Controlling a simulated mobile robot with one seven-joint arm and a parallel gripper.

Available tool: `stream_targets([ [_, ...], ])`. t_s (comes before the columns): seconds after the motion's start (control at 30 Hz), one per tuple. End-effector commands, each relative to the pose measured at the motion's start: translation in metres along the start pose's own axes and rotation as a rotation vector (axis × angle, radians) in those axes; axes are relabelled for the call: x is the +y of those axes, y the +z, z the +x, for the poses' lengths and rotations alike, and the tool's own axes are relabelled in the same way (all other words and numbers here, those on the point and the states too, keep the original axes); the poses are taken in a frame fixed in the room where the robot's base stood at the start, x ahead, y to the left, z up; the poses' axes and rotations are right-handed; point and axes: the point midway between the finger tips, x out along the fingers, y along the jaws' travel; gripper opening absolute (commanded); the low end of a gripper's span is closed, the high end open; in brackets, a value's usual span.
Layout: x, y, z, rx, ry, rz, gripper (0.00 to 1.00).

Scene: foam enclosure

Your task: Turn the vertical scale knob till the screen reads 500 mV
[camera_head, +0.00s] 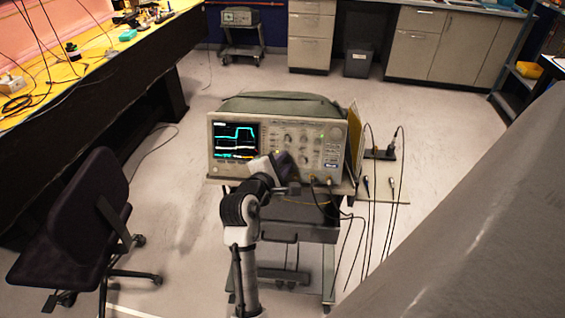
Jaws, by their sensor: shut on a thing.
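The oscilloscope (334,150) stands on a cart in the middle of the head view, its front panel facing me. Its screen (234,132) is lit with cyan and white traces; the mV reading is too small to make out. My gripper (286,163) is at the lower middle of the front panel, just right of the screen. It is shut on a knob there, which my gripper hides. I cannot tell from this view whether that is the vertical scale knob or how far it is turned. Other knobs (303,160) show to the right of the gripper.
Cables (345,215) hang from the oscilloscope's lower front and the cart's right side. A dark office chair (75,220) stands at the left, below a long bench (100,65). A large grey surface fills the lower right. Open floor (180,220) lies between chair and cart.

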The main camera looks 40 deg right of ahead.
Motion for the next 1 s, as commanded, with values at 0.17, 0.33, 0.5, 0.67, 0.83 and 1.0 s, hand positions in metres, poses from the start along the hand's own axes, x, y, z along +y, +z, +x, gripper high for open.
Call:
stream_targets([
  [0.17,0.0034,0.0005,-0.0008,-0.002,-0.029,0.073,0.00],
  [0.33,0.0056,0.0010,-0.0010,-0.006,-0.075,0.193,0.00],
  [0.5,0.0057,0.0003,-0.0005,-0.011,-0.133,0.341,0.00],
  [0.67,0.0060,0.0003,0.0000,-0.016,-0.187,0.485,0.00],
  [0.83,0.0065,0.0010,0.0004,-0.022,-0.244,0.628,0.00],
  [1.0,0.0073,0.0016,0.0007,-0.027,-0.292,0.752,0.00],
])
